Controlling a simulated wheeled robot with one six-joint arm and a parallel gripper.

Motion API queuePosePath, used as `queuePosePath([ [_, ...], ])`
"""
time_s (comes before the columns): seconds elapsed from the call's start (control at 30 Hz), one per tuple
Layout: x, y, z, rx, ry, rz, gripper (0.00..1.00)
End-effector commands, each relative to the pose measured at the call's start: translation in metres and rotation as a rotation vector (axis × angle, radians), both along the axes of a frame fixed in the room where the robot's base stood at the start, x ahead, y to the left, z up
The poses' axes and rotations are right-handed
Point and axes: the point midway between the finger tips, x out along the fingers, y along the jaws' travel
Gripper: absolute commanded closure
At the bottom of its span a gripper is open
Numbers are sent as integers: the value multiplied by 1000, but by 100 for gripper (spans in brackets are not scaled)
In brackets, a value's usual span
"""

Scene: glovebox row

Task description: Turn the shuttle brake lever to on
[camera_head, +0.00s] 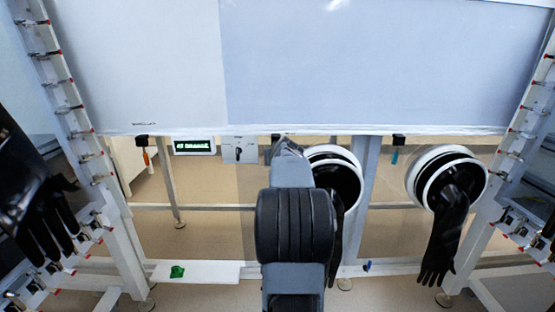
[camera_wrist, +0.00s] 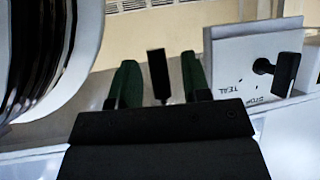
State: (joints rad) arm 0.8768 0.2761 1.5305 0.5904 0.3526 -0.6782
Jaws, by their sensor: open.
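My gripper (camera_head: 287,146) is at the lower edge of the large pale panel in the head view. In the wrist view its green fingers (camera_wrist: 158,82) are open, one on each side of an upright black bar (camera_wrist: 157,70). I see gaps on both sides of the bar, so the fingers appear not to grip it. A pale box (camera_wrist: 228,72) with a black lever (camera_wrist: 286,72) is to the right in the wrist view. This box also shows left of my gripper in the head view (camera_head: 240,155). I cannot tell which of the two is the shuttle brake lever.
A lit display (camera_head: 194,147) is left of the box. An orange-handled part (camera_head: 146,157) and a teal-handled part (camera_head: 395,157) hang along the same edge. A glove port (camera_head: 347,157) is close right of my gripper; another with a black glove (camera_head: 447,225) is farther right.

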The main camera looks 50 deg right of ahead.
Motion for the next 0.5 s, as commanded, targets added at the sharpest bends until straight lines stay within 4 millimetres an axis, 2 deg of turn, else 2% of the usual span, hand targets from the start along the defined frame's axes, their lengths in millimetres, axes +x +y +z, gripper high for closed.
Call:
queuePosePath([
  [0.17,-12,7,10,-1,-2,-2,57],
  [0.5,-60,43,45,-3,-3,-4,57],
])
